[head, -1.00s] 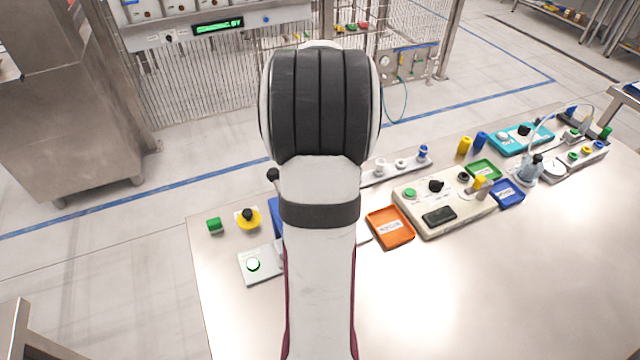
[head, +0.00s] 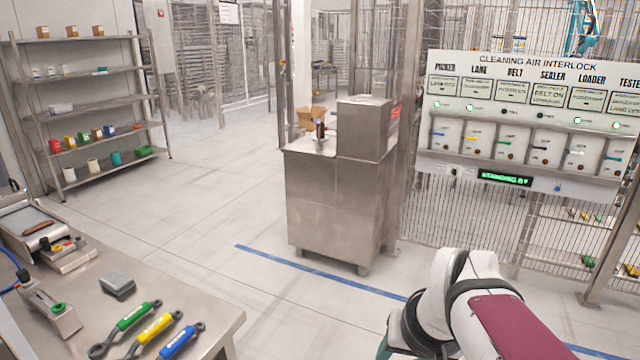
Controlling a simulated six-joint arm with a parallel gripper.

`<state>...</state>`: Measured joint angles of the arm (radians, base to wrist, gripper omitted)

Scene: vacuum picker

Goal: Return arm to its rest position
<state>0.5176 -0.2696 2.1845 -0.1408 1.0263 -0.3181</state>
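My arm (head: 470,300) shows at the bottom right of the head view, white with black bands and a dark red panel. It is folded, with a bend near the blue floor line. My gripper is not in the picture, so its state and anything in it are hidden.
A steel table (head: 180,290) at the lower left carries green, yellow and blue-handled wrenches (head: 152,328) and a grey block (head: 117,285). A steel cabinet (head: 335,205) stands mid-floor. An interlock panel (head: 530,125) hangs on the fence at right. Shelves (head: 90,100) stand at left.

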